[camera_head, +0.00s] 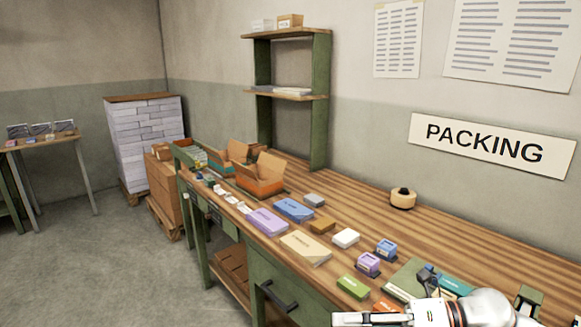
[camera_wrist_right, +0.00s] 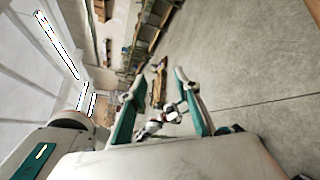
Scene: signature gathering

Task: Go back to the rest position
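My right gripper (camera_wrist_right: 158,80) shows in the right wrist view with its two teal-and-grey fingers spread wide apart. Nothing is gripped between them; the shelves and floor show far beyond the gap. In the head view, white parts of my right arm (camera_head: 485,308) lie at the bottom right, in front of the bench's near edge and cut off by the frame. The finger opening cannot be made out there. My left gripper is not in the head view.
A wooden packing bench (camera_head: 345,212) holds an open cardboard box (camera_head: 262,178), a purple box (camera_head: 266,221), a beige box (camera_head: 305,247), a green box (camera_head: 354,287), small stamps and a tape roll (camera_head: 402,198). Open grey floor (camera_head: 110,265) lies left of the bench.

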